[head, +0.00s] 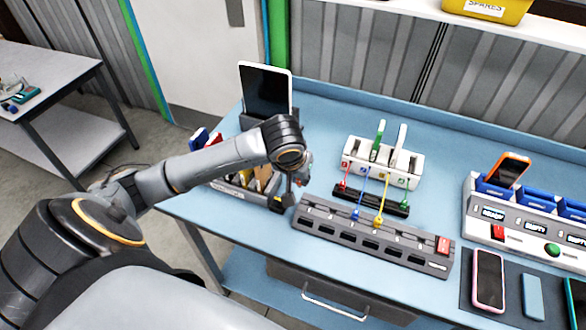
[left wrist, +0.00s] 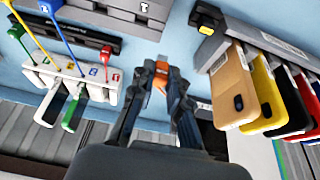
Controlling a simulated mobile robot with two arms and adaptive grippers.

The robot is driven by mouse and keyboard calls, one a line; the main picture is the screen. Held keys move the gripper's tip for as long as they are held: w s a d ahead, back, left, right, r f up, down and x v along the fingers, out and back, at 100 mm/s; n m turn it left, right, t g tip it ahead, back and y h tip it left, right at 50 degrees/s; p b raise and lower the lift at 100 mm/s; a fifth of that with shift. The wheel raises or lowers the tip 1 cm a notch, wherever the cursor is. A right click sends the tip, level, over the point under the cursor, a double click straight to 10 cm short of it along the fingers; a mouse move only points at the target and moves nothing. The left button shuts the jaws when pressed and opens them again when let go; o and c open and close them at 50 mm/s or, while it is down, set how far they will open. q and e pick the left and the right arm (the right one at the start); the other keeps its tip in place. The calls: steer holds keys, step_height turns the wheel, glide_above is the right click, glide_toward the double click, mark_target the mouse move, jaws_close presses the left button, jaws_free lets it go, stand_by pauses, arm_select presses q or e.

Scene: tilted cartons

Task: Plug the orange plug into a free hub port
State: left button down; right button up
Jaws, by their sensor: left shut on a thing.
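My left gripper (head: 303,178) hangs over the blue table, left of the white charger box and just beyond the left end of the grey hub (head: 320,231). In the left wrist view its two dark fingers (left wrist: 160,84) are shut on the orange plug (left wrist: 161,68), which shows between the fingertips. The hub's row of dark ports runs along its front face, and a red label or switch (head: 443,245) is at its right end. The hub shows only in part in the left wrist view (left wrist: 165,12). My right gripper is not in view.
A white box (head: 384,172) with red, blue, yellow and green leads stands behind a dark bar (head: 370,200). A rack holds several phone cases (left wrist: 231,85) beside the gripper. A tablet (head: 265,90) stands behind it. Phones (head: 488,280) lie at right.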

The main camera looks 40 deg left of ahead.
arm_select(q)
steer(key=shift+w+d+p, duration=0.15)
steer(key=shift+d+p, duration=0.85)
steer(key=shift+d, duration=0.95)
steer(key=shift+p, duration=0.55)
steer(key=shift+f, duration=0.1)
steer(key=b, duration=0.2)
glide_above(313, 203)
steer(key=s, duration=0.1)
steer(key=shift+s+d+f, duration=0.15)
steer(key=shift+f, duration=2.3)
steer(key=shift+f, duration=0.7)
